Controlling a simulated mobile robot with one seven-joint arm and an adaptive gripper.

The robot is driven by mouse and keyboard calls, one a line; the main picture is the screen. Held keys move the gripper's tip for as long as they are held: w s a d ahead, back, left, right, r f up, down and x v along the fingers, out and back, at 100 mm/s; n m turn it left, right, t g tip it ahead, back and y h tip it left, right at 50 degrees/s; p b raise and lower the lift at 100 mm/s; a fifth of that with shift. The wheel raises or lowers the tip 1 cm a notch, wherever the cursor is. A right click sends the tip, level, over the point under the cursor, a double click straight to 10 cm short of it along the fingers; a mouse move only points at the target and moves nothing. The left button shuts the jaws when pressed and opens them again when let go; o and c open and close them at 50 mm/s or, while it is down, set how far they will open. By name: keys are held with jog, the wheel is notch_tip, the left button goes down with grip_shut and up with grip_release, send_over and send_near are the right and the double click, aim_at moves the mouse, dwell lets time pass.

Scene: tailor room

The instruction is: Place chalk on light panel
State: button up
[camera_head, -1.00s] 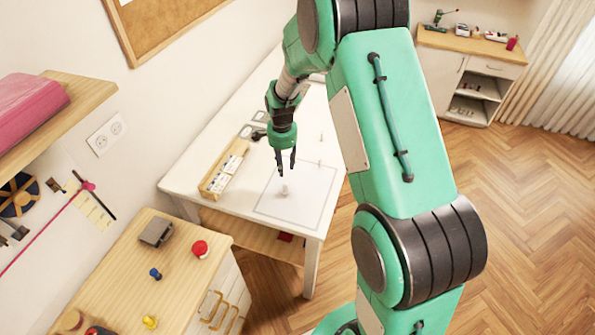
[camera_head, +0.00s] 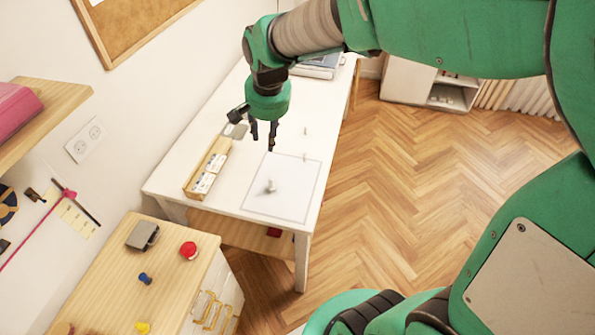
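The light panel (camera_head: 292,205) is a flat white square with a thin grey outline on the white table. A small whitish piece, which looks like the chalk (camera_head: 270,187), is on the left-centre part of the panel; its exact shape is too small to tell. My gripper (camera_head: 263,145) points down above the table, behind the panel's far left corner in the picture. Its two dark fingers are apart with nothing visible between them. The gripper is clear of the whitish piece.
A wooden box (camera_head: 208,168) with white contents stands left of the panel. Small pale things (camera_head: 306,131) stand on the table's right side. A wooden-topped cabinet (camera_head: 165,265) in front holds a red-topped item (camera_head: 189,250) and small pieces. The floor at right is free.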

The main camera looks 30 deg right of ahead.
jog(key=s+a+r+n+t, duration=0.1)
jog(key=s+r+n, duration=0.2)
jog(key=s, duration=0.8)
jog(key=s+a+r+n+t, duration=0.1)
jog(key=s+r+n, duration=0.3)
jog(key=s, duration=0.7)
notch_tip(320, 180, up, 2)
jog(key=shift+a+t, duration=0.4)
jog(key=shift+a, duration=0.3)
jog(key=shift+s+f, duration=0.1)
notch_tip(320, 180, down, 11)
jog(key=b, duration=1)
jog(key=shift+b, duration=0.4)
